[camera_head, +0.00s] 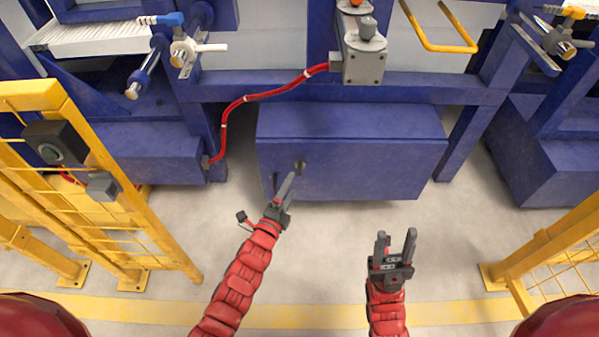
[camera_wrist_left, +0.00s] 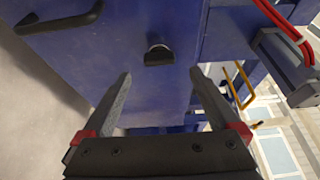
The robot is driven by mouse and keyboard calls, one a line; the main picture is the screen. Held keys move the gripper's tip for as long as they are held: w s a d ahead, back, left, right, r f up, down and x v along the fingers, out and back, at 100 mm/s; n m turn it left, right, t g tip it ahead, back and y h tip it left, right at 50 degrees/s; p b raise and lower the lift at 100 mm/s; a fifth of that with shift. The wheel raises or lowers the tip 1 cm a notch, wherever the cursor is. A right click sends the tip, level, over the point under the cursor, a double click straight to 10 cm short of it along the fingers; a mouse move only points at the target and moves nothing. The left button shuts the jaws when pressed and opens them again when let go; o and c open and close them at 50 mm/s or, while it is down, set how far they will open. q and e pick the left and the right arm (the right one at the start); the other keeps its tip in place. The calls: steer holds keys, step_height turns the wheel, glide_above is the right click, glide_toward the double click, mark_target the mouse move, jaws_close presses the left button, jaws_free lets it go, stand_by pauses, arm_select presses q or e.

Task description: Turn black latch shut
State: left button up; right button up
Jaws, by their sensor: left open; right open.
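The black latch (camera_head: 300,165) is a small dark knob on the front of the blue cabinet (camera_head: 370,165), near its left end. In the left wrist view the latch (camera_wrist_left: 158,54) appears ahead of and between the two fingertips, apart from both. My left gripper (camera_head: 291,179) is just in front of the cabinet, close below the latch. It also shows in the left wrist view (camera_wrist_left: 161,73), open and empty. My right gripper (camera_head: 396,238) is open and empty over the floor, in front of the cabinet's right part.
A dark handle (camera_wrist_left: 62,18) is on the cabinet beside the latch. A red hose (camera_head: 245,99) runs above the cabinet to a grey box (camera_head: 363,60). Yellow fencing (camera_head: 75,190) stands at the left and more (camera_head: 550,250) at the right. The floor between is clear.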

mark_target(300, 169)
arm_select(q)
steer(key=b+x, duration=0.2)
steer(key=x, duration=0.6)
steer(key=shift+w, duration=0.1)
steer(key=shift+c, duration=0.3)
steer(key=c, duration=1.3)
steer(key=shift+f, duration=0.1)
